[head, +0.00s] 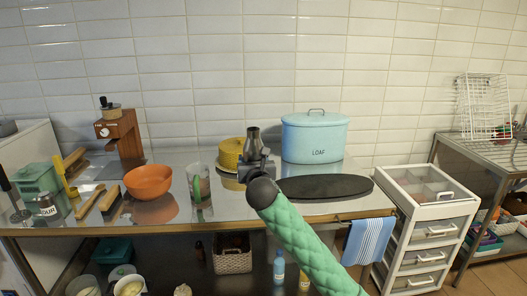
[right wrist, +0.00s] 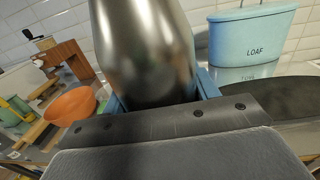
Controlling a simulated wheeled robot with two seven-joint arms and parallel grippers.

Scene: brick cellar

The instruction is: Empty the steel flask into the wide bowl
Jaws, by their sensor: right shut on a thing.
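The steel flask (head: 253,142) is dark, shiny metal and stands upright, narrower toward its top, in my right gripper (head: 257,168). In the right wrist view the flask (right wrist: 145,45) fills the upper middle, with blue finger pads (right wrist: 205,85) on both sides of it; its top is cut off. The wide bowl (head: 148,182) is orange and sits upright on the steel table, left of the gripper with a gap between. The bowl also shows at the left of the right wrist view (right wrist: 72,107). What is inside the bowl and flask is hidden. My left gripper is out of view.
A patterned glass (head: 199,186) stands between bowl and flask. Yellow stacked plates (head: 229,155) are behind. A blue LOAF bin (head: 314,138) and a dark oval board (head: 325,187) are on the right. A wooden grinder (head: 120,135) and brushes (head: 113,200) stand or lie near the bowl.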

